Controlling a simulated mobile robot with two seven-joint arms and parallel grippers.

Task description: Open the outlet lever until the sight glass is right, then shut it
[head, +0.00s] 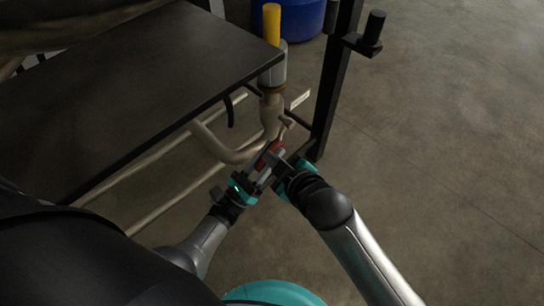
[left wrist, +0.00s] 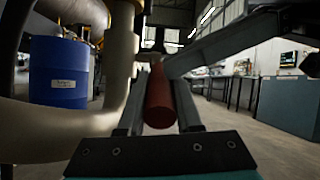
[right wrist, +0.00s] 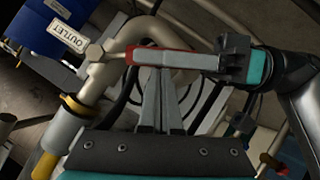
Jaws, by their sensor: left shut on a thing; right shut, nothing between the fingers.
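The red outlet lever (head: 269,151) is at the pipe below the corner of the dark table. My left gripper (head: 261,168) is shut on it; in the left wrist view the red lever (left wrist: 159,97) lies between the fingers. In the right wrist view it is a red bar (right wrist: 150,57) running from the valve (right wrist: 95,52). My right gripper (head: 279,158) is shut and empty, its tips (right wrist: 157,74) close against the lever; contact is unclear. A grey cylinder (head: 273,68) with a yellow column (head: 271,24) stands above the pipe. I cannot read a sight glass level.
An "OUTLET" label (right wrist: 66,33) is beside the valve; it also shows in the head view (head: 300,99). The dark table (head: 150,70) lies left and a black post (head: 335,80) stands right of the pipe. A blue drum (left wrist: 58,70) is behind. The floor at right is clear.

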